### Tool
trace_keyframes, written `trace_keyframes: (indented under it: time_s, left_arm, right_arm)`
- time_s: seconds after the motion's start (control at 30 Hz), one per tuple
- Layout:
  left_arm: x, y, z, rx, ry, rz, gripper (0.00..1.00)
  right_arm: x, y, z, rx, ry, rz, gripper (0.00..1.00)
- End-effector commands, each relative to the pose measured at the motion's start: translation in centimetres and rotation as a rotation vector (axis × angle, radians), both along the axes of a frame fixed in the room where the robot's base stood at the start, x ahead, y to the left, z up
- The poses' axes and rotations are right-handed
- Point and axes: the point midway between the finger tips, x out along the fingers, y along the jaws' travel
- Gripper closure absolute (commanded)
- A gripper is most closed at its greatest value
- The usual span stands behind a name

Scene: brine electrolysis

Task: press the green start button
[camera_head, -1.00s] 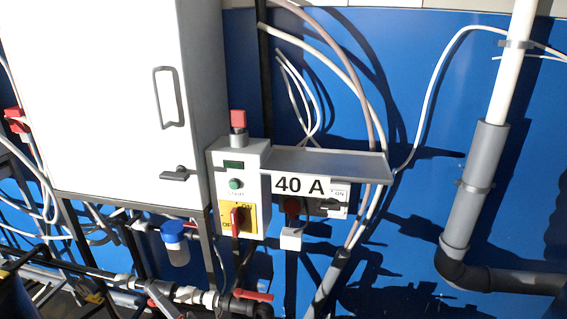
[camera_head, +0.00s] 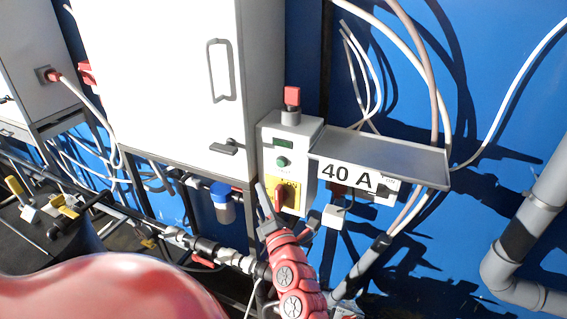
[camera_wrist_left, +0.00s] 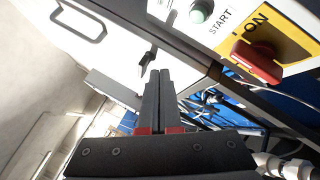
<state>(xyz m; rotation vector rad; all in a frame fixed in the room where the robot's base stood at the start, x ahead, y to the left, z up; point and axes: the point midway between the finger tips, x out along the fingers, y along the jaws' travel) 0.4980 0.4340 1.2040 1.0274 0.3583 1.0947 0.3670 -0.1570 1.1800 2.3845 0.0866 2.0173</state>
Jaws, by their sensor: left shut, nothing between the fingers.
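The green start button (camera_head: 282,161) is on the front of a grey control box (camera_head: 304,172), below a small dark display. In the left wrist view the green button (camera_wrist_left: 200,11) is at the top edge beside the word START, above and right of the fingertips. My left gripper (camera_head: 261,188) is shut and empty, its fingers pointing up, lower left of the button in the head view. In the left wrist view the shut fingers (camera_wrist_left: 154,76) point up the picture, apart from the button. My right gripper is not in view.
A red rotary switch (camera_head: 281,196) on a yellow plate is below the button, close to my left gripper. A red knob (camera_head: 291,96) tops the box. A grey shelf (camera_head: 385,153) juts out at right. A white cabinet (camera_head: 160,75) stands at left; pipes run below.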

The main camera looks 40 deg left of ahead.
Motion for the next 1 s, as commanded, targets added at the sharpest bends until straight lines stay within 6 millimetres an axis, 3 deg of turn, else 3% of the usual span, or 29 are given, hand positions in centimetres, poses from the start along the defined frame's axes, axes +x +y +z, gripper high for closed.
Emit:
trace_keyframes:
  time_s: [0.27,0.7,1.0]
  left_arm:
    - [1.5,0.5,-0.1,-0.001,-0.004,0.001,1.0]
    - [7.1,2.3,-0.2,0.0,-0.001,0.001,1.0]
    - [8.4,2.6,0.0,0.0,0.001,0.0,1.0]
  right_arm:
    - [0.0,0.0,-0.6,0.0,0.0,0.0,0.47]
    - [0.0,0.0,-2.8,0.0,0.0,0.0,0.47]
    - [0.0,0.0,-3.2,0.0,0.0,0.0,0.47]
